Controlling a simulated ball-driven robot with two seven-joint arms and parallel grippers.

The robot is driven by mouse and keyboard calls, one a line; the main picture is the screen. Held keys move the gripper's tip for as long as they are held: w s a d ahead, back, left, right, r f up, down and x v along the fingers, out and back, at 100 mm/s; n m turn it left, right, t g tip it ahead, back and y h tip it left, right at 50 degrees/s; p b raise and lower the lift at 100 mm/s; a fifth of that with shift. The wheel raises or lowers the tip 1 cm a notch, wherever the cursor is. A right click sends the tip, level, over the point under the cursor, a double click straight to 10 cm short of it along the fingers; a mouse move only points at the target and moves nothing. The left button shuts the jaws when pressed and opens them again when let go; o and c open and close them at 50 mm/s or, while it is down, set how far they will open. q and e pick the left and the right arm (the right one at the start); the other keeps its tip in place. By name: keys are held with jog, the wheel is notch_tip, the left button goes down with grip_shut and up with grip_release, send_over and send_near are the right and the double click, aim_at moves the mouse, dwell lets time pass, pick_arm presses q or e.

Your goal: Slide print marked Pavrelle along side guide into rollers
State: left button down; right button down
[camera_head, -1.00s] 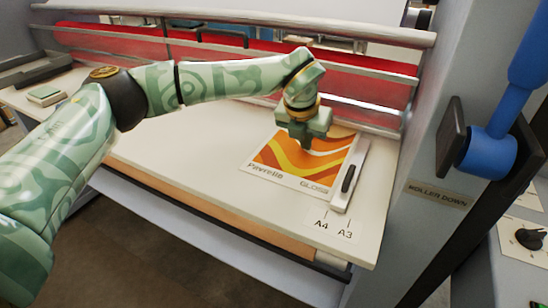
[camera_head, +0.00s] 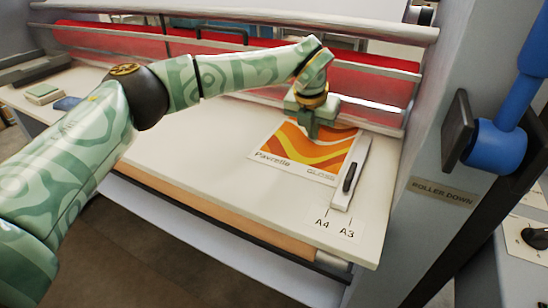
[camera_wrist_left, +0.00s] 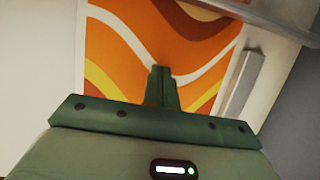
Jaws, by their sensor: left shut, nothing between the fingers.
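The print marked Pavrelle (camera_head: 322,158), with orange, white and brown waves, lies flat on the pale feed table (camera_head: 205,160). Its far edge is behind my gripper near the front roller bar. My left gripper (camera_head: 308,134) is shut, points down and rests on or just above the print's far part; contact is unclear. In the left wrist view the closed fingers (camera_wrist_left: 162,88) stand over the print (camera_wrist_left: 205,60). The side guide (camera_head: 351,172), a white strip with a dark handle, runs along the print's right edge, and also shows in the wrist view (camera_wrist_left: 240,82). Red rollers (camera_head: 375,84) lie behind.
A silver bar (camera_head: 372,117) crosses in front of the rollers. The grey side housing with a ROLLER DOWN label (camera_head: 441,191) and a blue lever (camera_head: 497,147) stands at right. A4 and A3 marks (camera_head: 334,228) are near the table's front. A small green box (camera_head: 42,93) lies far left.

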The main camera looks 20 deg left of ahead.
pick_arm(q)
jog(key=shift+w+f, duration=0.1)
jog(key=shift+f, duration=0.05)
jog(key=shift+w+d+b, duration=0.2)
jog(key=shift+w+b, duration=0.25)
jog(key=shift+w, duration=0.35)
jog(key=shift+w, duration=0.1)
jog(key=shift+d, duration=0.1)
jog(key=shift+w, duration=0.1)
jog(key=shift+p, duration=0.3)
jog(key=shift+r+p, duration=0.6)
jog(key=shift+r, duration=0.45)
jog(key=shift+w, duration=0.1)
